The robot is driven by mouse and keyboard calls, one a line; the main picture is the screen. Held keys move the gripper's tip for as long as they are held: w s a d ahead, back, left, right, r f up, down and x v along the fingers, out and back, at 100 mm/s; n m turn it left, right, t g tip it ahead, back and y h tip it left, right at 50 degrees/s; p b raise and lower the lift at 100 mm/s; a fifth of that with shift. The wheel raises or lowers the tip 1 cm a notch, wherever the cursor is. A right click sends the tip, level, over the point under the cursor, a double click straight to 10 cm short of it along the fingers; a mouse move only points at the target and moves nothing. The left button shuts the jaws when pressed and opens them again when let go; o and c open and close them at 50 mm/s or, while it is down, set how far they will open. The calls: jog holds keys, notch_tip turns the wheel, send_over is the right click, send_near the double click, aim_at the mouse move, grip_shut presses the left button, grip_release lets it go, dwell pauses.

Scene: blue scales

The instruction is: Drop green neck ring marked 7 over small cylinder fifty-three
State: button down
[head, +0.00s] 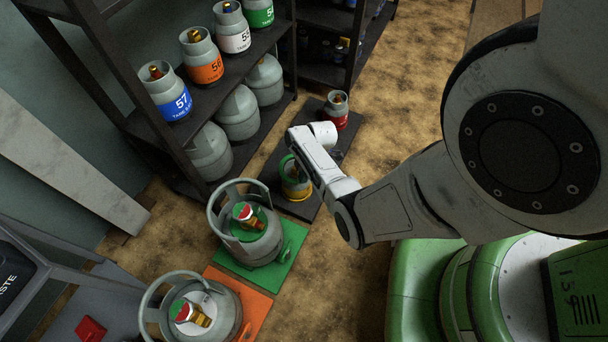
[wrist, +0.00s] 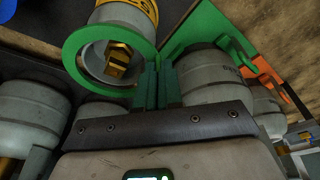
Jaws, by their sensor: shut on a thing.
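My gripper (wrist: 157,86) is shut on the green neck ring (wrist: 71,56) at its edge. The ring's 7 mark is not readable. A small grey cylinder with a yellow band (head: 296,193) stands upright on a dark plate in the head view; its number cannot be read. The ring (head: 284,163) shows at its top, partly hidden behind my wrist. In the wrist view the same cylinder (wrist: 106,14) lies beyond the ring, and its brass valve shows through the ring's opening. I cannot tell whether the ring touches the cylinder.
A red-labelled cylinder (head: 336,112) stands behind on the same dark plate (head: 300,210). Larger cylinders stand on a green mat (head: 288,250) and an orange mat (head: 258,300) in front. A dark shelf (head: 150,125) with several labelled cylinders is at left.

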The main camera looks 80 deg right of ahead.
jog(key=shift+b+x, duration=0.75)
jog(key=shift+x, duration=0.15)
jog(key=shift+s+d, duration=0.1)
jog(key=shift+s, duration=0.1)
jog(key=c, duration=1.2)
grip_release()
jog(key=shift+r, duration=0.15)
jog(key=shift+w+a+r+p+v, duration=0.15)
jog(key=shift+w+p+v, duration=0.1)
jog(key=shift+p+v, duration=0.95)
jog(key=shift+w+a+p+v, duration=0.15)
jog(key=shift+w+p+v, duration=0.1)
jog(key=shift+p+v, duration=0.9)
jog(key=shift+w+a+r+p+v, duration=0.15)
jog(key=shift+w+p+v, duration=0.1)
jog(key=shift+p+v, duration=0.95)
jog(key=shift+f, duration=0.15)
